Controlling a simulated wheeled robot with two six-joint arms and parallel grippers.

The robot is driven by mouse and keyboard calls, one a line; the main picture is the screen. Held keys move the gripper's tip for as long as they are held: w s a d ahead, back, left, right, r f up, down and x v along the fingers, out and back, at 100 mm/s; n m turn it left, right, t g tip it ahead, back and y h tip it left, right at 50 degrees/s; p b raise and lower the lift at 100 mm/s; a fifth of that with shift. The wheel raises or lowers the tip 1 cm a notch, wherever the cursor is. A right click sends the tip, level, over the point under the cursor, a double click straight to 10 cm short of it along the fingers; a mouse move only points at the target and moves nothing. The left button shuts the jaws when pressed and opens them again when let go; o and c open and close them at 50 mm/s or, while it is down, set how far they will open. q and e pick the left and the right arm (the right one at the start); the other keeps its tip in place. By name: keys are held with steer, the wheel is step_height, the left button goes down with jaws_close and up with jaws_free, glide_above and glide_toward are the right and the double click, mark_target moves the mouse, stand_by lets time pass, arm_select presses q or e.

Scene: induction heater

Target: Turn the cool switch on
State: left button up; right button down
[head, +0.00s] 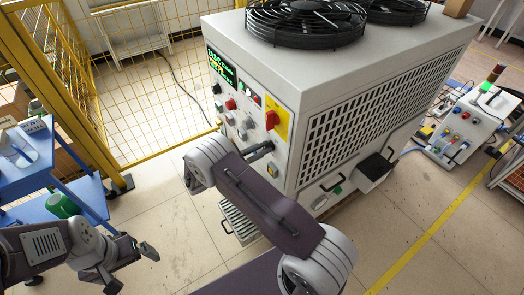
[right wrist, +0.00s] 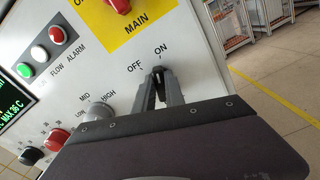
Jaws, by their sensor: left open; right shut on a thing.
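The white heater cabinet (head: 375,50) stands in the middle of the head view, its control panel facing left. In the right wrist view, a small black switch (right wrist: 158,73) sits on the panel below the OFF and ON labels. Its visible end lies close under ON. My right gripper (right wrist: 159,82) is shut on this switch, one finger on each side; the gripper body hides the area below. In the head view my right gripper (head: 259,151) reaches the panel below the yellow plate. My left gripper (head: 131,267) is open and empty, low on the left above the floor.
The red MAIN knob (right wrist: 120,5) on its yellow plate is just above the switch. A grey LOW-MID-HIGH knob (right wrist: 98,112) is to the left. A blue cart (head: 38,150) stands near my left arm. A yellow fence (head: 140,100) is behind; floor between is clear.

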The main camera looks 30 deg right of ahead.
steer(key=shift+m+b, duration=0.35)
steer(key=shift+m, duration=0.75)
steer(key=c, duration=1.4)
jaws_free()
steer(key=a+b, duration=0.1)
steer(key=a, duration=0.8)
steer(key=shift+s, duration=0.4)
